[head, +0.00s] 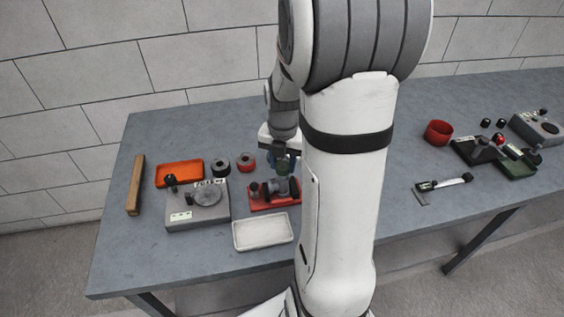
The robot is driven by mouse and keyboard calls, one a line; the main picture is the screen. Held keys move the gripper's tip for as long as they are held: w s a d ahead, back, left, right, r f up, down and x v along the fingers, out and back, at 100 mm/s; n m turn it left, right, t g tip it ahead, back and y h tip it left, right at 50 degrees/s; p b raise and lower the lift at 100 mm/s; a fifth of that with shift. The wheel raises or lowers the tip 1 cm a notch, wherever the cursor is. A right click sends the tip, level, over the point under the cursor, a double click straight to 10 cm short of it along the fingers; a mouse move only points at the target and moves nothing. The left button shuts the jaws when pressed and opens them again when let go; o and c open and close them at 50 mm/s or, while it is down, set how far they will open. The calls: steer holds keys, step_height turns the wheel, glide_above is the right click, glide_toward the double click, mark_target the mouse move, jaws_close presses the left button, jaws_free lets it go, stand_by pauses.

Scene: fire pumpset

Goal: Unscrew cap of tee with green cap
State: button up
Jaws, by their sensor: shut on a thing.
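The tee (275,188) is a dark grey pipe fitting on a red base (263,204) near the middle of the table, partly hidden behind my arm. The green cap (283,168) sits at the top of the tee, under my gripper. My gripper (284,163) points down over the tee and is shut on the green cap. Its fingertips are small in the head view and partly dark against the tee. I cannot tell whether the cap is still seated on the tee's thread.
A white tray (263,244) lies in front of the red base. A grey device (197,217), an orange tray (180,185) and a wooden bar (135,186) are to the left. A red cup (438,132) and a green tray (516,170) are at the right.

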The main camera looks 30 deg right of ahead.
steer(key=shift+r+p, duration=1.35)
steer(key=shift+r, duration=0.6)
